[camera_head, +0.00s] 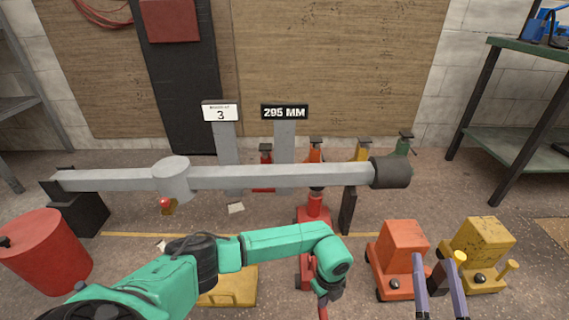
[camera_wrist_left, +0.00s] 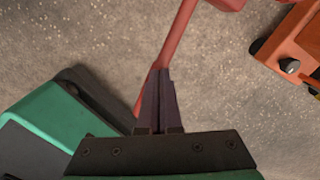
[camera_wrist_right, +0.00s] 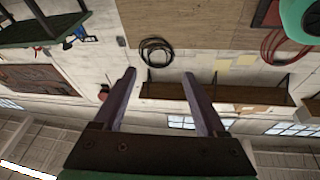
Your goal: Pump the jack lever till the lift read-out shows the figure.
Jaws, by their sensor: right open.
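The red jack (camera_head: 314,213) stands below the grey beam (camera_head: 270,176), its head hidden near the beam's underside. The lift read-out (camera_head: 285,112) shows 295 MM. A white sign (camera_head: 220,112) beside it shows a 3 under a small line too blurred to read. My left gripper (camera_head: 326,291) is low in front of the jack; in the left wrist view its fingers (camera_wrist_left: 160,88) are close together on the red jack lever (camera_wrist_left: 176,42). The lever's end also shows below it in the head view (camera_head: 322,312). My right gripper (camera_head: 438,258) is open and empty at lower right.
An orange wheeled block (camera_head: 400,250) and a yellow one (camera_head: 482,245) stand near my right gripper. A red drum (camera_head: 45,250) is at left. Several small coloured stands (camera_head: 362,150) are behind the beam. A green bench (camera_head: 525,60) is at far right.

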